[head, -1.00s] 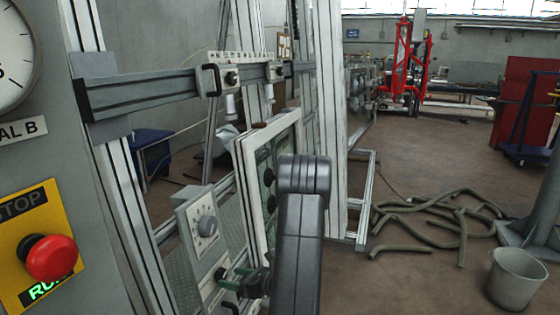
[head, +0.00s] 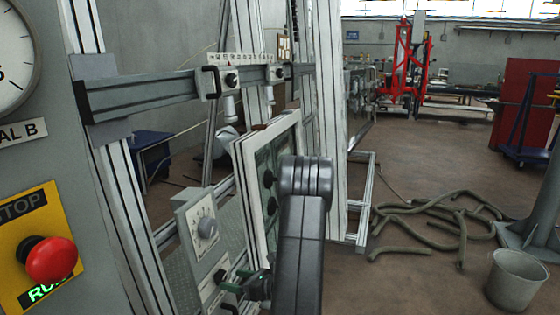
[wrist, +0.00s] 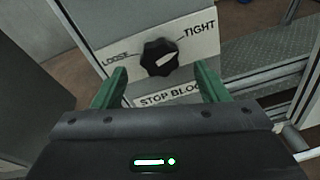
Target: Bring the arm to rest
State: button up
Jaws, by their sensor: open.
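My gripper (wrist: 158,85) is open, with its two green fingers apart and nothing between the tips. In the wrist view a black knob (wrist: 160,57) on a pale panel sits just beyond the fingertips. The panel reads LOOSE on the left, TIGHT on the right and STOP BLOCK below. The knob's white mark points toward TIGHT. In the head view my dark grey arm (head: 300,230) rises at the lower middle, and my green gripper (head: 250,281) shows to its left by the lower panel. Whether a finger touches the knob cannot be told.
A panel with a grey dial (head: 207,228) and a white-framed panel (head: 285,140) stand close to my arm. Metal posts and a rail (head: 150,92) rise at left, beside a red stop button (head: 51,260). Hoses (head: 430,220) and a bucket (head: 515,280) lie on the floor at right.

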aim_at(223, 279)
jog(key=v, duration=1)
jog(key=x, duration=1.3)
jog(key=shift+a, duration=0.15)
jog(key=shift+w+a+f+b, duration=0.15)
jog(key=shift+f+b, duration=0.1)
jog(key=shift+b, duration=0.3)
jog(key=shift+n+b, duration=0.85)
jog(key=shift+n, duration=0.25)
jog(key=n+b, duration=0.3)
jog(key=shift+t, duration=0.3)
jog(key=n+b, duration=0.4)
jog(key=n, duration=0.1)
jog(key=shift+f+t, duration=0.1)
jog(key=shift+t, duration=0.2)
jog(key=n+b, duration=0.3)
jog(key=n, duration=0.2)
jog(key=shift+n+y, duration=0.3)
jog(key=shift+y, duration=0.1)
jog(key=n+b, duration=0.1)
jog(key=n, duration=0.4)
jog(key=shift+y+b, duration=0.3)
jog(key=shift+s, duration=0.25)
